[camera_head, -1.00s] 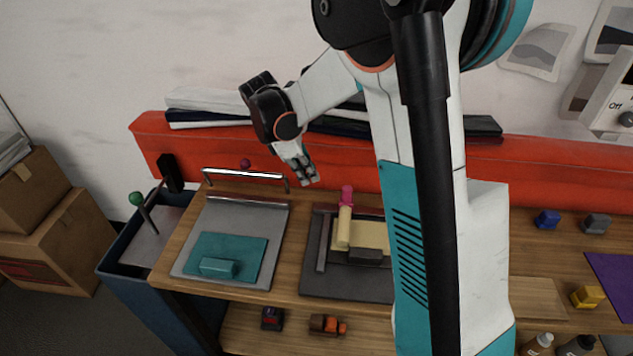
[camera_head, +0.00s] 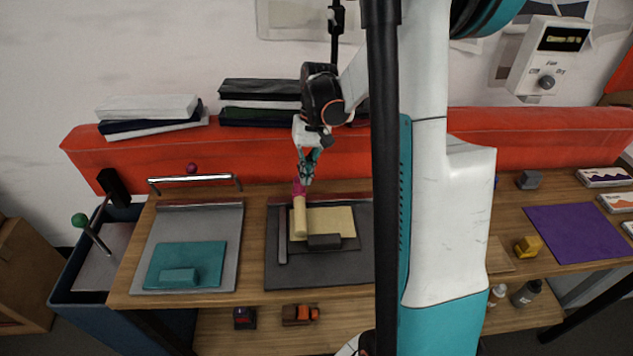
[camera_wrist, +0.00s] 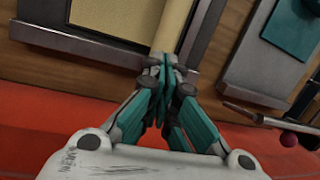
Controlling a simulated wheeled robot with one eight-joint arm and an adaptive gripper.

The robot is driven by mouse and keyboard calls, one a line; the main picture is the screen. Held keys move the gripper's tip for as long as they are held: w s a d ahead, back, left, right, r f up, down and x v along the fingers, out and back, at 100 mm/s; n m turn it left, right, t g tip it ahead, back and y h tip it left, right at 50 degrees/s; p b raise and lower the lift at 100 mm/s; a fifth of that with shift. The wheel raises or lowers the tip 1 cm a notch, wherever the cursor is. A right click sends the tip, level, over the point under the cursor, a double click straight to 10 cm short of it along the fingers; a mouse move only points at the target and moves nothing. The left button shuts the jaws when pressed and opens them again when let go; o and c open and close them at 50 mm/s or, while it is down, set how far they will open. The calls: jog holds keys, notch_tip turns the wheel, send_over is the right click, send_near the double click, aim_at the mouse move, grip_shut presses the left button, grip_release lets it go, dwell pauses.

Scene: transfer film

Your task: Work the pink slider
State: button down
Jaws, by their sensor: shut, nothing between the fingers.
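The pink slider (camera_head: 299,188) is a small pink knob at the back end of a cream bar (camera_head: 299,218). The bar lies along a dark grey plate (camera_head: 335,270) that also carries a cream sheet (camera_head: 332,220) and a dark block (camera_head: 324,241). My gripper (camera_head: 306,178) points down right at the pink knob; I cannot tell whether it touches. In the wrist view my gripper (camera_wrist: 164,64) has its teal fingers closed together over the near end of the cream bar (camera_wrist: 172,28). The pink knob is hidden there.
To the left is a grey tray (camera_head: 219,222) with a teal sheet and block, and a metal bar handle (camera_head: 195,179) behind it. A red rail (camera_head: 245,150) runs along the back. A purple mat (camera_head: 575,232) and a yellow block (camera_head: 527,246) lie right.

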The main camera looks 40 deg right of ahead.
aim_at(304, 188)
jog(key=s+d+r+m+t+y, duration=0.15)
jog(key=s+d+m+t, duration=0.3)
jog(key=m, duration=0.65)
jog(key=s+d+r+m+t+y, duration=0.1)
jog(key=s+d+m+t+y, duration=0.15)
jog(key=s+d+m, duration=0.6)
jog(key=w+a+f+b, duration=0.1)
jog(key=w+a+f, duration=0.1)
jog(key=w, duration=0.1)
jog(key=w+a+f+m+b, duration=0.1)
jog(key=w+a+f, duration=0.1)
jog(key=w+f, duration=0.1)
jog(key=w+a+f+m+b, duration=0.1)
jog(key=w+a+f, duration=0.1)
jog(key=w+a, duration=0.1)
jog(key=shift+f, duration=0.3)
jog(key=shift+w+a+b, duration=0.35)
jog(key=shift+w+a, duration=0.55)
jog(key=shift+w+a+r, duration=0.15)
jog(key=shift+w+a, duration=0.35)
jog(key=shift+w+a+b, duration=0.3)
jog(key=shift+w+a, duration=0.15)
jog(key=shift+a, duration=0.05)
